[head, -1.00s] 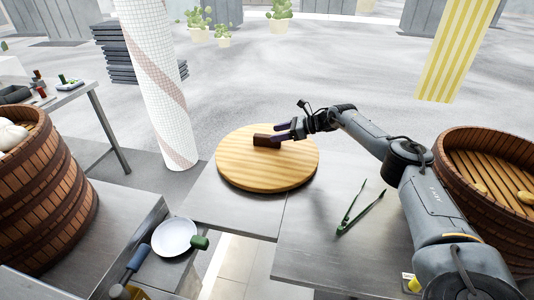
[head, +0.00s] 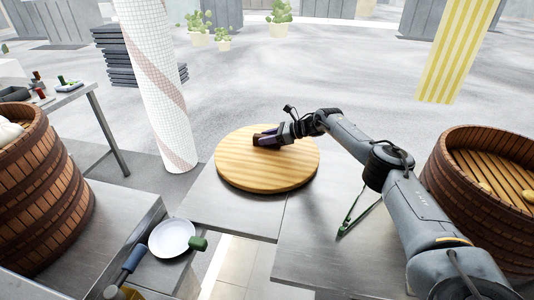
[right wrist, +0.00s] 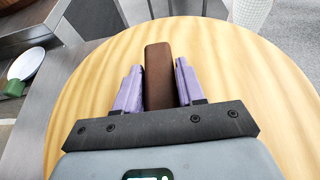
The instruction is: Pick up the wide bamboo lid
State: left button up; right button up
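The wide bamboo lid (head: 245,175) is a round, pale wooden disc lying flat on the grey metal table in the head view. Its dark brown bar handle (right wrist: 159,75) stands in the middle of the lid. My right gripper (head: 268,138) is at the handle. In the right wrist view, its purple fingers (right wrist: 157,72) stand on either side of the handle, with narrow gaps visible beside it. The gripper looks open around the handle. My left gripper is not in view.
A wooden steamer tower (head: 45,200) stands at the left and an open steamer (head: 485,180) at the right. Green tongs (head: 356,208) lie right of the lid, partly behind my right arm. A white plate (head: 172,238) lies front left. A tiled column (head: 155,80) rises behind.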

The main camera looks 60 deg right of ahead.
grip_shut()
jog(key=shift+r, duration=0.1)
jog(key=shift+r, duration=0.1)
jog(key=shift+r+p, duration=1)
jog(key=shift+r, duration=0.85)
jog(key=shift+s+r, duration=0.25)
jog(key=a+r+b+v, duration=0.1)
jog(key=a+v, duration=0.1)
jog(key=v, duration=1)
jog(key=shift+s+r, duration=0.4)
jog(key=shift+r, duration=0.05)
